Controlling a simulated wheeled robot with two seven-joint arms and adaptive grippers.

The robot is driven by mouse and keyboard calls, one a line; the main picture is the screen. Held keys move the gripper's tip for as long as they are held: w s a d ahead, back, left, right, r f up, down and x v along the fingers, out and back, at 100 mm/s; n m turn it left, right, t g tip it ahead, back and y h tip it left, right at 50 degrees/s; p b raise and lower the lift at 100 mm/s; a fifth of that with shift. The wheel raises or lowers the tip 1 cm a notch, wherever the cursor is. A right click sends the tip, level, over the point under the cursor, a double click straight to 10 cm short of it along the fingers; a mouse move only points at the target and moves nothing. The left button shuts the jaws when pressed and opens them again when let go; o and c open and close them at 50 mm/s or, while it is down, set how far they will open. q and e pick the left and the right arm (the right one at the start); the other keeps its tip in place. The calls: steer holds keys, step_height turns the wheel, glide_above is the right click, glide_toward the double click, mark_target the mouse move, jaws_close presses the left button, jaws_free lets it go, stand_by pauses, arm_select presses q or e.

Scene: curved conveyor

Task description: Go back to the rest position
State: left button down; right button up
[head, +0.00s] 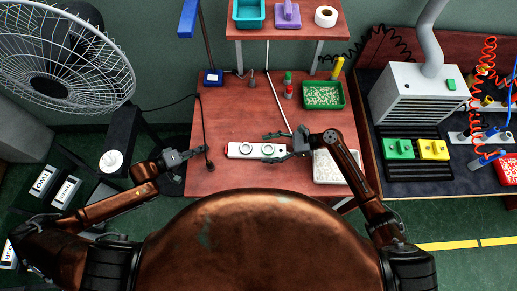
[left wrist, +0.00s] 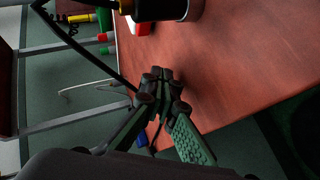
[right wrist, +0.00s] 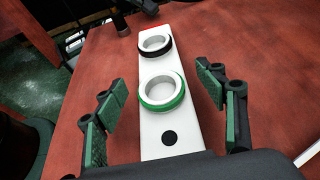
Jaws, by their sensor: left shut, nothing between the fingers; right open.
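My left gripper (head: 192,153) is shut and empty at the left edge of the red table in the head view. Its closed fingers (left wrist: 162,82) also show in the left wrist view. My right gripper (head: 277,146) is open at the right end of a white board (head: 239,150) that lies on the table. In the right wrist view the board (right wrist: 187,125) runs between the spread fingers, apart from them. It carries a green-banded ring (right wrist: 161,104), a black-banded ring (right wrist: 155,53) farther off and a black dot (right wrist: 169,138).
A green tray (head: 340,103) stands at the back right of the table (head: 226,110). A white tray (head: 325,176) is partly behind my right arm. Small red and green items (head: 288,84) stand at the back. A fan (head: 50,88) is at left, and a thin black stand (head: 204,125) is close to my left gripper.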

steer(key=v, duration=0.7)
steer(key=shift+d, duration=0.15)
arm_select(q)
steer(key=shift+r, duration=0.1)
arm_select(e)
steer(key=shift+r, duration=0.1)
